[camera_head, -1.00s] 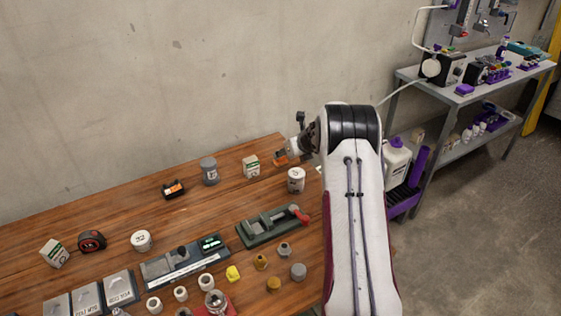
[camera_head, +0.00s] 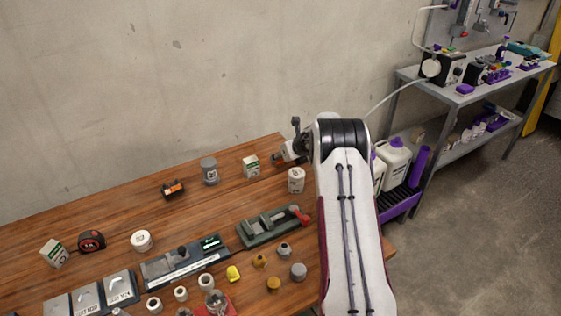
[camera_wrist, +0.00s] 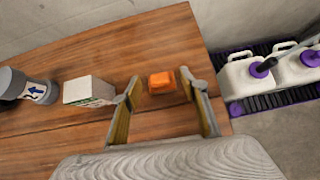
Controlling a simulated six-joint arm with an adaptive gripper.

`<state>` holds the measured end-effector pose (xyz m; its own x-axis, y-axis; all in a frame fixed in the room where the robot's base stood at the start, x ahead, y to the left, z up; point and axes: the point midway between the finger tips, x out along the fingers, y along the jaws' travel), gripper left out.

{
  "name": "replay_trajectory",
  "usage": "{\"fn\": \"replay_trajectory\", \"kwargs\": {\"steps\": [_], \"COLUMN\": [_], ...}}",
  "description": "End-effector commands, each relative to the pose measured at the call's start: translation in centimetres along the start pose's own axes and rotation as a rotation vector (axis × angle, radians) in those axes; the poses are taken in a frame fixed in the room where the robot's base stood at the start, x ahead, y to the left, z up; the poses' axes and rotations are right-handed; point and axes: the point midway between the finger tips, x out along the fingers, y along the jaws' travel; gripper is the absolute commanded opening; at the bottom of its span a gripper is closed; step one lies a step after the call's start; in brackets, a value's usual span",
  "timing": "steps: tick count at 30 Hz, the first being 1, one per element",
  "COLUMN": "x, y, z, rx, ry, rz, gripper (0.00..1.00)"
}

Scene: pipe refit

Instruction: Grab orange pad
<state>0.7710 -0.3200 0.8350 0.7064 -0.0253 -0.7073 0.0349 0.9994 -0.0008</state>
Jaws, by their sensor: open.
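The orange pad (camera_wrist: 162,82) is a small block on the wooden table, with a darker brown patch around it. In the wrist view it lies between and a little beyond the fingers of my gripper (camera_wrist: 160,92). The fingers are open on either side and do not appear to touch it. In the head view my gripper (camera_head: 284,156) is low at the far right end of the table, and the pad is mostly hidden there.
A white-and-green box (camera_wrist: 90,92) stands left of my left finger, with a grey canister (camera_wrist: 28,88) beyond. A white tub (camera_head: 296,180) stands close to my gripper. White jugs (camera_wrist: 250,73) on a purple rack are beyond the table's right edge. A green fixture (camera_head: 272,225) is nearer.

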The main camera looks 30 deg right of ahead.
Motion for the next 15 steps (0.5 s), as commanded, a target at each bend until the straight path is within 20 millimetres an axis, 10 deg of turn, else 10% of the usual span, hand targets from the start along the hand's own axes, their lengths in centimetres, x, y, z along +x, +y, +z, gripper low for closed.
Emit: {"fn": "replay_trajectory", "kwargs": {"steps": [15], "x": [1.12], "y": [0.05], "z": [-0.01], "rx": [0.001], "ry": [0.0], "rz": [0.0], "gripper": [0.43]}}
